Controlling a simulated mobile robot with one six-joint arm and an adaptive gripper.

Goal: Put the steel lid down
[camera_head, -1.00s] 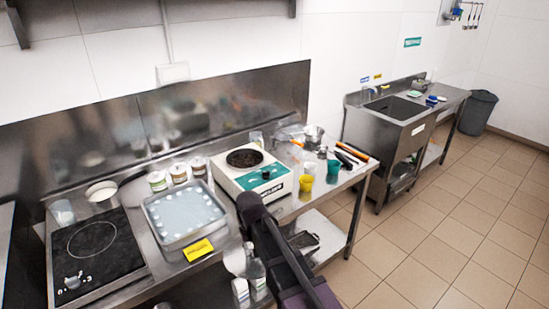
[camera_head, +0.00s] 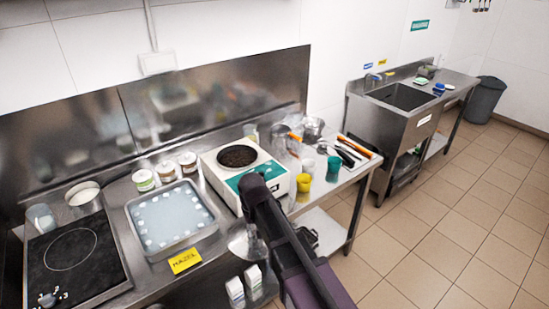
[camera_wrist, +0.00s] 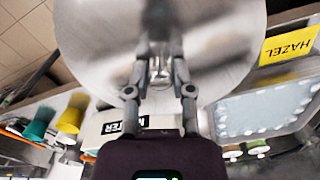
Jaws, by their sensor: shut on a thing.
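The steel lid (camera_wrist: 215,25) is a round, shiny metal disc that fills the top middle of the wrist view. My gripper (camera_wrist: 160,75) is shut on the lid's small knob in the middle of the disc. In the head view, part of the lid (camera_head: 241,246) shows beside my arm, at the front edge of the steel counter (camera_head: 215,250). My arm hides the rest of the lid, and I cannot tell its height over the counter edge.
A tray with a clear cover (camera_head: 168,253) and yellow HAZEL label (camera_head: 185,261) is left of my gripper. A black hob (camera_head: 75,275) is far left.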

